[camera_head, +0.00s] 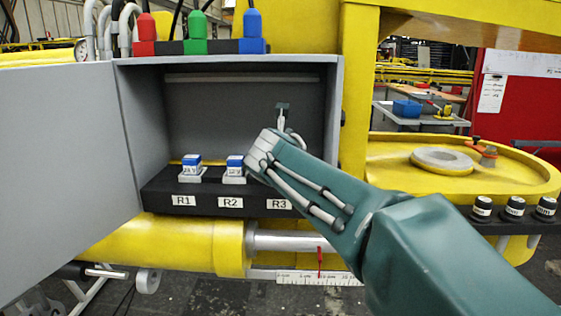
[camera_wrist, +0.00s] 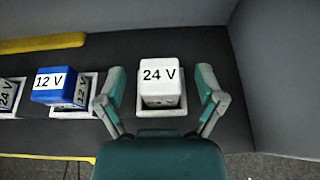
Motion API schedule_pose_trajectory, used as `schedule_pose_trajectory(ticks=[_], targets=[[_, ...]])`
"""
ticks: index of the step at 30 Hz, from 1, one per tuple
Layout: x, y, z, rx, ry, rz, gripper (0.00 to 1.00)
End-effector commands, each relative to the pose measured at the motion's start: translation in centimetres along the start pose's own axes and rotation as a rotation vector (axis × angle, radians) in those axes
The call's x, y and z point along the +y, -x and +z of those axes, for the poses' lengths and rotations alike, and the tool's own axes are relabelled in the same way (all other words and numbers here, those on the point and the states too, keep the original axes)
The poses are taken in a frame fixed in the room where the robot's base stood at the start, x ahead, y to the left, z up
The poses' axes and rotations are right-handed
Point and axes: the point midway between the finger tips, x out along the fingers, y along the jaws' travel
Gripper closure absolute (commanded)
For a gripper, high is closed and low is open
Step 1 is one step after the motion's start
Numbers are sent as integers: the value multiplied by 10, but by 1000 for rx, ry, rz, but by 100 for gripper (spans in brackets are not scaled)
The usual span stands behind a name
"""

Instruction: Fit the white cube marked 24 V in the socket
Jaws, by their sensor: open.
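The white cube marked 24 V (camera_wrist: 161,76) is upright in the wrist view, label facing up. It stands at the white square socket (camera_wrist: 160,112), whose rim shows below and beside it; I cannot tell whether it is fully seated. My gripper (camera_wrist: 161,92) is open, with one teal finger on each side of the cube. Small gaps show between the fingers and the cube. In the head view, my arm hides this cube and its socket, near the R3 label (camera_head: 279,204).
Blue-topped cubes stand in the sockets at R1 (camera_head: 191,163) and R2 (camera_head: 235,163). The blue 12 V cube (camera_wrist: 54,85) is left of my gripper. Grey box walls (camera_head: 333,120) enclose the right and back. The open door (camera_head: 65,150) is at left.

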Motion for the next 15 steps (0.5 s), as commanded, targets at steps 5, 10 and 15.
schedule_pose_trajectory(ticks=[5, 10, 15], targets=[[0, 5, 0, -1, 0, 1, 13], [1, 33, 1, -3, 0, 3, 13], [1, 69, 0, -2, 0, 3, 13]])
